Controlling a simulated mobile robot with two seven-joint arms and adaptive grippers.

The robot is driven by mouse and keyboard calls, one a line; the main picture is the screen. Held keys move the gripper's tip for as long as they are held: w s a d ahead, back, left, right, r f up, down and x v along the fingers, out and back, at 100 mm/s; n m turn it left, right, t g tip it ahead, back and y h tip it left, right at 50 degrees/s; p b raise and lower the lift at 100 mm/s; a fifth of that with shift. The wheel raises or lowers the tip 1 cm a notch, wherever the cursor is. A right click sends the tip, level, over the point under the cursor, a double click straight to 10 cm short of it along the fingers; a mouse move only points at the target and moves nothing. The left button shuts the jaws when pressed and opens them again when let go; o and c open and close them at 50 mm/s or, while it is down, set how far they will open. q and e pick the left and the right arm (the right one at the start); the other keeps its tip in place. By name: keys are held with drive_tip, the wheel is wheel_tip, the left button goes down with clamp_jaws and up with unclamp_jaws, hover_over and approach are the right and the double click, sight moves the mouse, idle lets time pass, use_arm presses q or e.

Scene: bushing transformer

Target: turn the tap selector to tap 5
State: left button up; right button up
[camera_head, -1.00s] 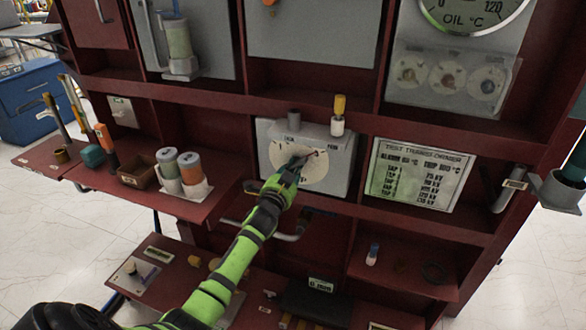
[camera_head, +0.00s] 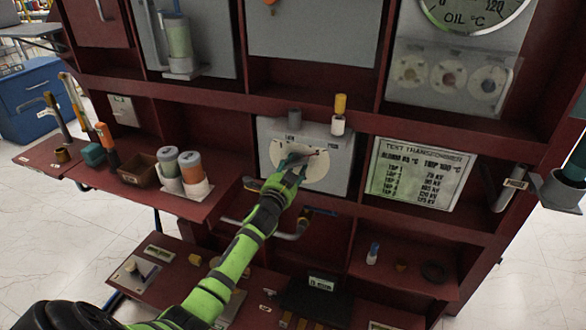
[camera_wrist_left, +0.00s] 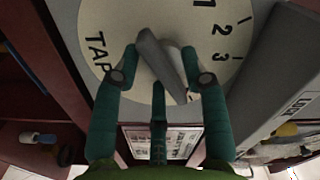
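The tap selector has a round cream dial (camera_head: 318,176) on a grey box (camera_head: 342,168) in the middle of the cabinet. In the left wrist view the dial (camera_wrist_left: 98,20) shows "TAP" and the numbers 1, 2 and 3; other numbers are hidden or out of frame. The grey pointer knob (camera_wrist_left: 153,55) stands slanted across the dial. My left gripper (camera_head: 297,163) is at the dial. In the wrist view its green fingers (camera_wrist_left: 162,62) stand apart on either side of the knob, with a gap at the left finger. Contact at the right finger is unclear. My right gripper is out of view.
The test transformer plate (camera_head: 420,174) is right of the dial box. A bent grey handle (camera_head: 285,235) is below my gripper. Cups (camera_head: 193,168) and a brown box (camera_head: 140,170) sit on the left shelf.

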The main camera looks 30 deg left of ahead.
use_arm(q)
drive_tip(key=shift+s, duration=0.1)
drive_tip(key=v, duration=1.1)
drive_tip(key=shift+s, duration=0.4)
drive_tip(key=shift+f, duration=0.1)
drive_tip(key=s+d+f+n+g+h+p, duration=0.1)
drive_tip(key=s+d+f+g, duration=0.2)
drive_tip(key=f, duration=0.7)
drive_tip(key=s+d+f+n+g+h+p, duration=0.1)
drive_tip(key=s+d+f+n+g+p, duration=0.15)
drive_tip(key=s+f, duration=0.6)
drive_tip(key=s+d+f+g+h+p, duration=0.1)
drive_tip(key=s+f+g, duration=0.15)
drive_tip(key=f, duration=0.95)
drive_tip(key=s+d+f+n+g+p, duration=0.1)
drive_tip(key=s+d+f+g, duration=0.1)
drive_tip(key=s, duration=0.8)
drive_tip(key=s+d+f+n+g+h+p, duration=0.1)
drive_tip(key=s+d+f+g, duration=0.2)
drive_tip(key=s+f, duration=0.4)
drive_tip(key=s+d+f+n+g+p, duration=0.1)
drive_tip(key=s+d+f+g, duration=0.2)
drive_tip(key=s, duration=1.2)
wheel_tip(320, 180, down, 2)
drive_tip(key=shift+d+f, duration=0.1)
drive_tip(key=shift+d, duration=0.3)
